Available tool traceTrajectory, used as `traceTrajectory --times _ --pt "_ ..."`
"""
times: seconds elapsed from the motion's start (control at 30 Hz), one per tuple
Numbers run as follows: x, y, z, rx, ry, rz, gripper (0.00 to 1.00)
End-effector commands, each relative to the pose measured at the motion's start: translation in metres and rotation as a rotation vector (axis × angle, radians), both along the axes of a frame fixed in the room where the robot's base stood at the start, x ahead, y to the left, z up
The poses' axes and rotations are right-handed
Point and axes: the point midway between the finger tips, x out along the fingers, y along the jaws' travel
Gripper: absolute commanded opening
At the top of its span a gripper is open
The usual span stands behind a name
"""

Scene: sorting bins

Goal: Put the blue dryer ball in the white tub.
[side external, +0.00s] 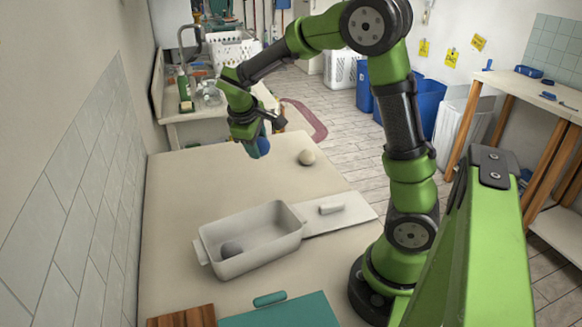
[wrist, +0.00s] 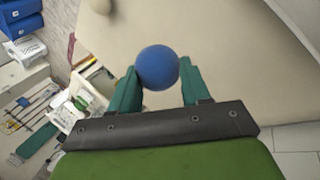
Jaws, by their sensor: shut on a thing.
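The blue dryer ball (wrist: 157,67) is held between the two teal fingers of my gripper (wrist: 159,76) in the wrist view. In the side view my gripper (side external: 257,148) points down over the far part of the table, and the blue ball (side external: 263,146) shows partly at its fingers. The ball looks raised above the tabletop. The white tub (side external: 283,246) stands nearer the camera, well apart from my gripper, with a grey ball (side external: 231,249) lying inside at its left end.
A cream ball (side external: 306,157) lies on the table right of my gripper. A teal mat (side external: 285,313) and a wooden board (side external: 186,317) are at the near edge. The table between gripper and tub is clear.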

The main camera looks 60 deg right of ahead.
Motion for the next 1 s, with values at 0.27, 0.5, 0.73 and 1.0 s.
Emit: traceTrajectory --times 0.27,0.5,0.73,1.0 --pt "-0.036 0.115 0.052 0.002 -0.005 0.032 0.16" --pt "-0.085 0.138 0.069 -0.001 -0.001 -0.136 0.16" --pt "-0.095 0.136 0.059 -0.003 0.002 -0.216 0.16" --pt "-0.095 0.136 0.021 -0.003 0.005 -0.215 0.16"
